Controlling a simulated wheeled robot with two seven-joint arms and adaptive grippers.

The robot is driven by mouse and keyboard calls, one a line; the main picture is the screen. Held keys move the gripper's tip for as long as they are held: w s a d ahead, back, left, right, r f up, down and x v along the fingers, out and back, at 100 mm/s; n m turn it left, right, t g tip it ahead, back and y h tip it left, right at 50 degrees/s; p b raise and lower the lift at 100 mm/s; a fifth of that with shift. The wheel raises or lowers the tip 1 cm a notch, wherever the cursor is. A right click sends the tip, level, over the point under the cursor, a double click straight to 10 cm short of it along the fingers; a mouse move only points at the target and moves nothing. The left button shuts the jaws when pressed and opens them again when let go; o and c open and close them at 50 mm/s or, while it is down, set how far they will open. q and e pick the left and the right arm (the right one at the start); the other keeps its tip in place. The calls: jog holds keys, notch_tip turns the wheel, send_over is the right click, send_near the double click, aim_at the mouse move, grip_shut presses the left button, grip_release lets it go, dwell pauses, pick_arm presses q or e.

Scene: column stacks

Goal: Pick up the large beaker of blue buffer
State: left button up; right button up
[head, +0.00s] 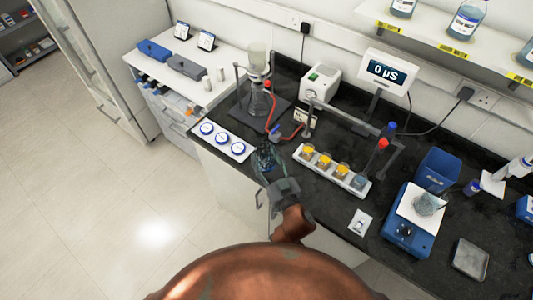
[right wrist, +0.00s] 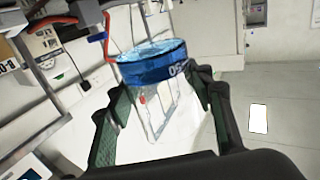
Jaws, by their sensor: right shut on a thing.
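In the right wrist view a clear glass beaker with a band of blue liquid (right wrist: 150,65) and white markings sits between the two dark green fingers of my right gripper (right wrist: 165,115). The fingers are shut on its sides. In the head view my right gripper (head: 266,158) is at the front edge of the black bench, between the white tray of blue-ringed discs and the rack of small beakers. The held beaker is mostly hidden by the fingers there. My left gripper is out of view.
A white rack (head: 334,171) with yellow and blue small beakers stands right of the gripper. A disc tray (head: 222,142) lies left. Behind are a flask (head: 260,101) with red tubing and a metal rail. A blue balance (head: 407,232) holds another beaker (head: 427,204).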

aim_at(258, 159)
jog(key=s+r, duration=0.1)
jog(key=s, duration=0.1)
jog(key=s+r+p, duration=0.1)
jog(key=s, duration=0.1)
jog(key=s+r+p, duration=0.1)
jog(key=shift+s+a, duration=0.4)
jog(key=shift+s+a+r+p, duration=0.1)
jog(key=shift+s+r+p, duration=0.15)
jog(key=shift+s, duration=0.3)
jog(key=shift+s+a+r+p, duration=0.1)
jog(key=shift+s+r+p, duration=0.15)
jog(key=shift+s, duration=0.3)
jog(key=shift+s+a+r+p, duration=0.1)
jog(key=shift+s+r+p, duration=0.15)
jog(key=shift+s, duration=0.3)
